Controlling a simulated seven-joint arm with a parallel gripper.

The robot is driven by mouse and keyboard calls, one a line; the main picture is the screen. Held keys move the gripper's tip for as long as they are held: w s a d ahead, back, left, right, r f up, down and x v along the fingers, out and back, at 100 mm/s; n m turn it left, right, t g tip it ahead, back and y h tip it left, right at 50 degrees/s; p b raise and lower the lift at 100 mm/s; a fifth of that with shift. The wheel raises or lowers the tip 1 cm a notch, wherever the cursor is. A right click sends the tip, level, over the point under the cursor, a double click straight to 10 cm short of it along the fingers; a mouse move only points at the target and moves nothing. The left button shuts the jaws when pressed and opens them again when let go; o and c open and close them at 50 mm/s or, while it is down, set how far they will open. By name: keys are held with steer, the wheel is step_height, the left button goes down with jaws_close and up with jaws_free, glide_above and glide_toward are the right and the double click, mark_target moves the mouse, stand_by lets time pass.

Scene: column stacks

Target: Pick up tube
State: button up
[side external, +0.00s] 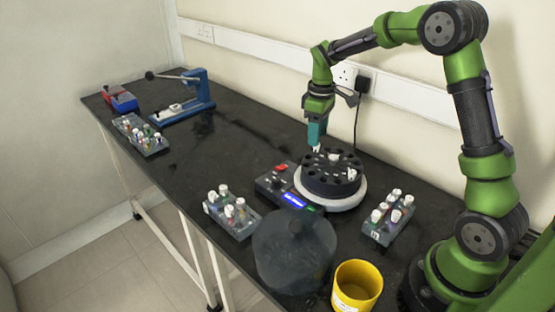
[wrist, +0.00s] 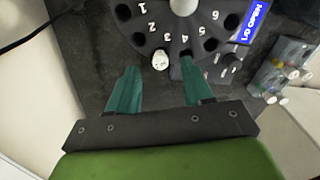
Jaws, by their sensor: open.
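A white-capped tube (wrist: 160,60) sits in the black rotor (wrist: 205,22) beside the printed 3 in the wrist view. In the side view its white cap (side external: 317,149) shows at the rotor's rear-left edge, just under my gripper (side external: 315,137). My gripper points down and is open. In the wrist view its two teal fingers (wrist: 158,70) stand apart, with the cap in the gap between their tips and slightly beyond them. I cannot tell whether either finger touches it. The tube's body is hidden in the rotor. Another white-capped tube (side external: 351,174) sits at the rotor's right front.
The centrifuge's control box (side external: 279,183) has a lit blue display. Racks of capped tubes stand left (side external: 230,212) and right (side external: 388,218) of it. A transparent dome (side external: 294,250) and a yellow cup (side external: 357,286) stand in front. The bench's left-middle is clear.

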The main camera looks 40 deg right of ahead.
mark_target(316, 153)
step_height(316, 153, down, 3)
steer(key=shift+f, duration=0.15)
steer(key=shift+c, duration=0.3)
jaws_close()
